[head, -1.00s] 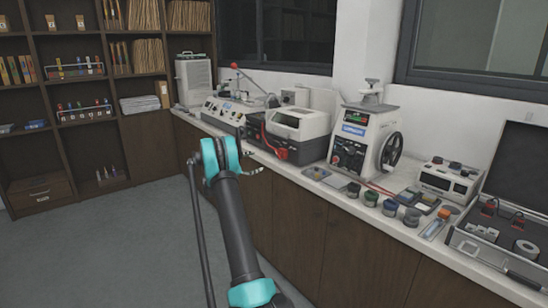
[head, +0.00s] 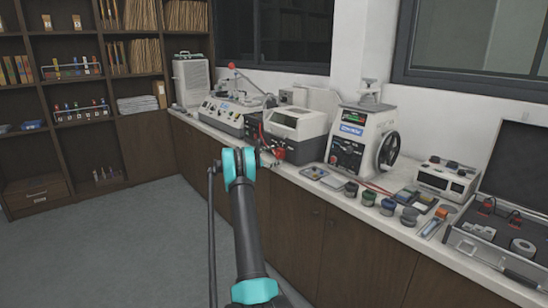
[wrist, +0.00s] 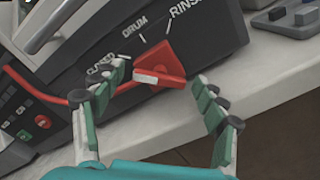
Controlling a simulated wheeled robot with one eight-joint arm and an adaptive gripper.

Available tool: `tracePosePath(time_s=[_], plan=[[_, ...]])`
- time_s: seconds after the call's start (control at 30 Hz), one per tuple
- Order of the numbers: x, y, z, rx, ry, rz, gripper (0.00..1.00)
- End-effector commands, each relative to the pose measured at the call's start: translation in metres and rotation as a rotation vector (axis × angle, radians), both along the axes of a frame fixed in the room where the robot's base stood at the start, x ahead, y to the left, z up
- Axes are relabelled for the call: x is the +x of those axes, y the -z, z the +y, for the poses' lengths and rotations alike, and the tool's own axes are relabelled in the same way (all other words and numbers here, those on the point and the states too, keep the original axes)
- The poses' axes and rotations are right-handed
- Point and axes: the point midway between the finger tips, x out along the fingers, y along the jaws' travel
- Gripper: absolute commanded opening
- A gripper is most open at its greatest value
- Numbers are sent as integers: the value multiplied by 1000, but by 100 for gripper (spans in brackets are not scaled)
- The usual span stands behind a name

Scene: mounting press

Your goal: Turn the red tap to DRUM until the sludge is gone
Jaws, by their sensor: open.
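The red tap (wrist: 172,60) sits on the dark front panel of a machine in the wrist view, with CLOSED, DRUM and RINSE lettered around it. Its red handle bar has a white strip that lies toward the left, on the CLOSED side. My gripper (wrist: 158,76) is open, with one finger left of the handle and one right of it; I cannot tell whether either touches. In the head view the tap shows small and red (head: 279,153) beside my gripper, which is partly hidden behind my arm. I see no sludge.
The white-topped machine (head: 298,122) stands on a long counter between a control box (head: 228,112) and a press with a handwheel (head: 360,142). Small jars and an open case (head: 495,235) lie to the right. A red hose (wrist: 45,94) runs left of the tap. The floor is clear.

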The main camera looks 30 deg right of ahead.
Motion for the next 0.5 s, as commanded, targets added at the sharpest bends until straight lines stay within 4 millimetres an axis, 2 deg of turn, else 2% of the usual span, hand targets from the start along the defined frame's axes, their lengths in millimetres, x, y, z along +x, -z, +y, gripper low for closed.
tracePosePath(time_s=[0.17,0.5], plan=[[0,0,0,0,0,0,72],[0,0,0,1,1,0,31]])
